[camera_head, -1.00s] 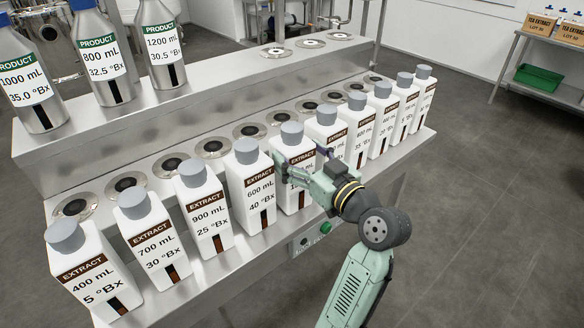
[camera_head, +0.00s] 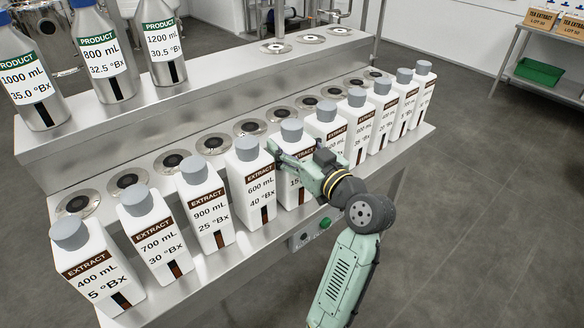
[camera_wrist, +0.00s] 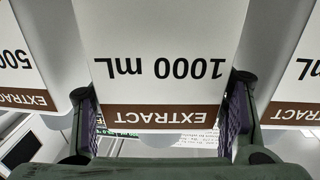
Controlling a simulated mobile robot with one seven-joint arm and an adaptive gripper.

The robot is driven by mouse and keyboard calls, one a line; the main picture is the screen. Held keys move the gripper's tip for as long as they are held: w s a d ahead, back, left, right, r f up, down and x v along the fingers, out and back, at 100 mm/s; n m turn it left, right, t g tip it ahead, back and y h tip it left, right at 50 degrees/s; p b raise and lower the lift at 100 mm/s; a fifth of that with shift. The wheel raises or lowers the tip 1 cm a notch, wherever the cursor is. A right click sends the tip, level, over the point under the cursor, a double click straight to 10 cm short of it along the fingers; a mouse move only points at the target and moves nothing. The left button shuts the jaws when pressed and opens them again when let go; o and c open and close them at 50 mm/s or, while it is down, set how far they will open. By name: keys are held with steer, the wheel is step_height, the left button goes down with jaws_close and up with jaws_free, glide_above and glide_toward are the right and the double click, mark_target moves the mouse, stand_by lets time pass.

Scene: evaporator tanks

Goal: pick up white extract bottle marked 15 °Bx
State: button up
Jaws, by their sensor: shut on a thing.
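The white extract bottle (camera_head: 292,140) stands in the front row on the steel bench, with a grey cap and a brown EXTRACT label. In the head view only the start of its °Bx line shows, reading about 15; my gripper covers the rest. In the wrist view the same bottle (camera_wrist: 160,60) reads 1000 mL, upside down, and its °Bx line is out of frame. My gripper (camera_head: 297,153) is shut on this bottle, one finger on each side, as the wrist view (camera_wrist: 161,118) also shows. The bottle looks upright; I cannot tell whether its base touches the bench.
A 600 mL 40 °Bx bottle (camera_head: 250,178) stands close on the left, another extract bottle (camera_head: 325,122) close on the right. More extract bottles line both sides. Several steel product bottles (camera_head: 110,75) stand on the upper shelf. Open floor (camera_head: 470,200) lies right of the bench.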

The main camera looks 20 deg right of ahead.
steer(key=c, duration=0.8)
steer(key=shift+r, duration=0.2)
steer(key=shift+c, duration=0.2)
